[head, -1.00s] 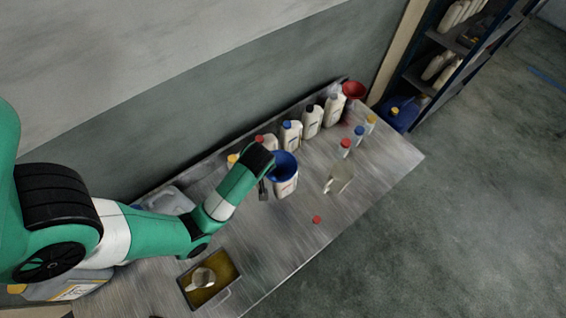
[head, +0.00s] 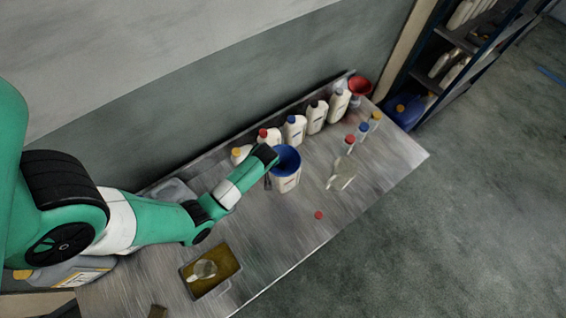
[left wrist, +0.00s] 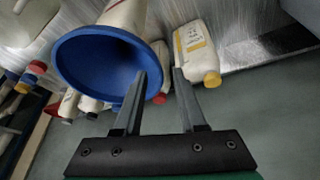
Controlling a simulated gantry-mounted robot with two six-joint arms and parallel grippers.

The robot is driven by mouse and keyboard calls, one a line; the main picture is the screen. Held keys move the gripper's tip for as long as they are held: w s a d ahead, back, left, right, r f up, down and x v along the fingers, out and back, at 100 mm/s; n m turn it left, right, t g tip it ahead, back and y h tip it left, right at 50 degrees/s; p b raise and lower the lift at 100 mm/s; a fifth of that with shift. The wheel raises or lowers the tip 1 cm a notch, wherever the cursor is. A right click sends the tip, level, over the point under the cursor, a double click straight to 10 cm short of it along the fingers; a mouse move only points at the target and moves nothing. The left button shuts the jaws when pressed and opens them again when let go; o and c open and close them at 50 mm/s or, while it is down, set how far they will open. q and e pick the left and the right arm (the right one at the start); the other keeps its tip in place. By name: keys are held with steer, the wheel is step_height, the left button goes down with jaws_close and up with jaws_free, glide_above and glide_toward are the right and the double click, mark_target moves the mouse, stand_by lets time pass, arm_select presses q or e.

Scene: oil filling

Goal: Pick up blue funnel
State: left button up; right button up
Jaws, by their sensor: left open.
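The blue funnel (head: 287,157) sits in the top of a white bottle (head: 287,183) on the metal table. In the left wrist view its wide blue rim (left wrist: 72,80) fills the left side. My left gripper (head: 268,181) is beside the funnel's left side in the head view. In the left wrist view my open left gripper (left wrist: 159,73) has one finger overlapping the funnel's mouth at the rim's right edge and the other outside it. Whether the fingers touch the rim cannot be told. My right gripper is not in view.
A row of white bottles (head: 294,130) stands along the table's back edge, close to the gripper. A red funnel (head: 360,86) is at the far end. A clear jug (head: 342,174) stands right of the blue funnel. A tray of oil (head: 222,282) and red cap (head: 319,215) lie nearer.

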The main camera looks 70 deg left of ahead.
arm_select(q)
steer(key=shift+a+f, duration=0.1)
steer(key=shift+f, duration=0.25)
jaws_close()
stand_by(1.2)
